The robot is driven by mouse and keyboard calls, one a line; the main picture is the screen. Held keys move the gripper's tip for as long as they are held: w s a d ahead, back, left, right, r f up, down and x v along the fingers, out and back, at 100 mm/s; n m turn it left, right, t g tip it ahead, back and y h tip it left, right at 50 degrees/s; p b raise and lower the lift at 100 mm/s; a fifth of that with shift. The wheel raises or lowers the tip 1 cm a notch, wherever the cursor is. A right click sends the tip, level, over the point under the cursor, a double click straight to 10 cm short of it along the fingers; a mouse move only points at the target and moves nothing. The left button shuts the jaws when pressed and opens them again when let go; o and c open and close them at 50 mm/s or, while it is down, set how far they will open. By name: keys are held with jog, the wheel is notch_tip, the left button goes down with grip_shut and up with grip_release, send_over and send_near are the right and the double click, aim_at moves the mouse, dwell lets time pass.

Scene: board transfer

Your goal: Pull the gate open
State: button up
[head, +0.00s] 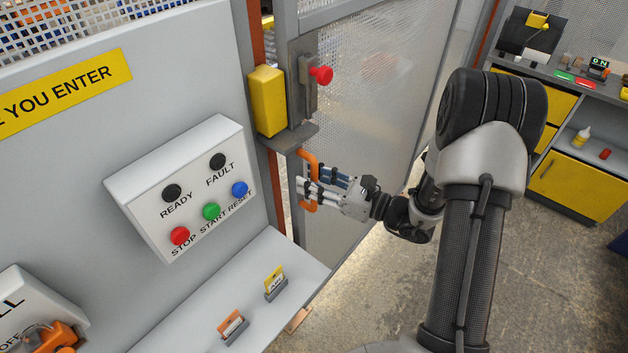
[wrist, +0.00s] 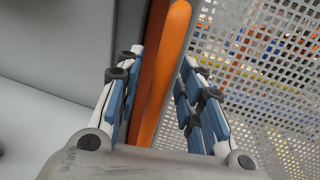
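The gate (head: 375,110) is a clear mesh-patterned panel in a grey frame, right of the control panel in the head view. Its orange handle (head: 312,156) is a vertical bar on the gate's left edge, below a latch block with a red knob (head: 321,75). My gripper (head: 312,183) is at the handle. In the wrist view the handle (wrist: 170,65) runs between the fingers of my gripper (wrist: 160,85), with visible gaps on both sides. The fingers are open around it. I cannot tell whether the gate stands slightly ajar.
A yellow box (head: 267,100) sits on the post left of the gate. A button box (head: 190,180) and a grey shelf (head: 245,295) with two small tag holders stand to the left. A yellow-drawered workbench (head: 575,185) is at the right. Bare floor (head: 400,290) lies before the gate.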

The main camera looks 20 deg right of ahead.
jog(key=shift+c, duration=0.5)
grip_shut()
